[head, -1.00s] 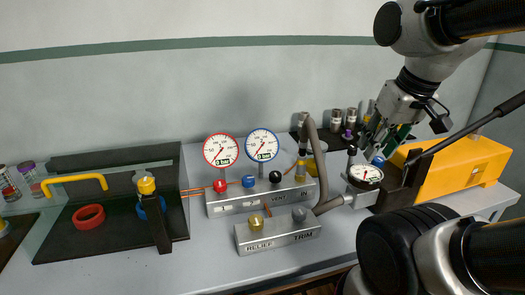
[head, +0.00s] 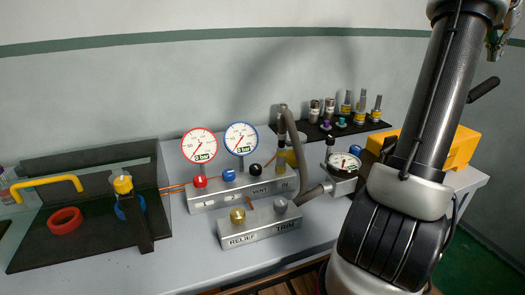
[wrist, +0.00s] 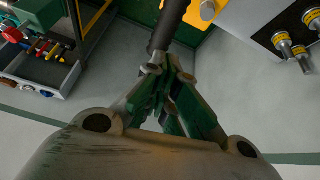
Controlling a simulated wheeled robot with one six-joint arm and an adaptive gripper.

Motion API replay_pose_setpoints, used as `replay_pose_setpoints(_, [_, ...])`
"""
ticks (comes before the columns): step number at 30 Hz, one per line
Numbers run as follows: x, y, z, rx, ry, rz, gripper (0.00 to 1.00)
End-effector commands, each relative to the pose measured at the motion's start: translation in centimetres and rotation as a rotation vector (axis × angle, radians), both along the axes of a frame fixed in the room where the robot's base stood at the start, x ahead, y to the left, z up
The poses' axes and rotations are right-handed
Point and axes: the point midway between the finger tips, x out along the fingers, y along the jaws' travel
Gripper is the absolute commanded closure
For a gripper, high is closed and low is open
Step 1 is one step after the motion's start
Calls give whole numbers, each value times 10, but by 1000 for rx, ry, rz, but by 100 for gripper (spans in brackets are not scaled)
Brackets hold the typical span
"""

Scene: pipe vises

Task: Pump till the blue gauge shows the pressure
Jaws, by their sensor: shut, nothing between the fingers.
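The blue-rimmed gauge (head: 241,138) stands on the grey valve block (head: 232,196); its label reads 0 bar and its needle points to the lower left. The yellow pump (head: 462,148) is at the right, partly hidden behind my arm. Its black lever grip (head: 485,93) sticks up to the right. My gripper (head: 497,40) is at the top right edge, above the lever and partly cut off. In the wrist view its green fingers (wrist: 172,72) are closed together and empty. The dark lever (wrist: 167,28) shows just beyond the fingertips; I cannot tell whether they touch.
The red-rimmed gauge (head: 199,145) also reads 0 bar. A small white gauge (head: 344,162) sits on the hose fitting. Relief/trim block (head: 260,228), fittings rack (head: 350,130) and black tray (head: 85,215) occupy the bench. Open floor (head: 480,255) lies at the right.

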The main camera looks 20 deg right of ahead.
Motion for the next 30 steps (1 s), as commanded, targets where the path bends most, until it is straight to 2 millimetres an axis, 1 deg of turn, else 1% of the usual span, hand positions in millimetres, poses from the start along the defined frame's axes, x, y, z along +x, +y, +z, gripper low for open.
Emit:
replay_pose_setpoints(1, [-2, -2, 12, -16, -18, -38, 100])
replay_pose_setpoints(3, [-4, 0, 8, -6, -29, -83, 100])
replay_pose_setpoints(7, [-4, 1, 3, -3, -39, -102, 100])
replay_pose_setpoints(10, [-4, 1, -6, -3, -39, -100, 100])
replay_pose_setpoints(21, [-3, 1, -50, -3, -38, -98, 100])
replay_pose_setpoints(27, [-3, 1, -63, -4, -39, -97, 100])
replay_pose_setpoints(30, [-3, 1, -65, -4, -39, -97, 100])
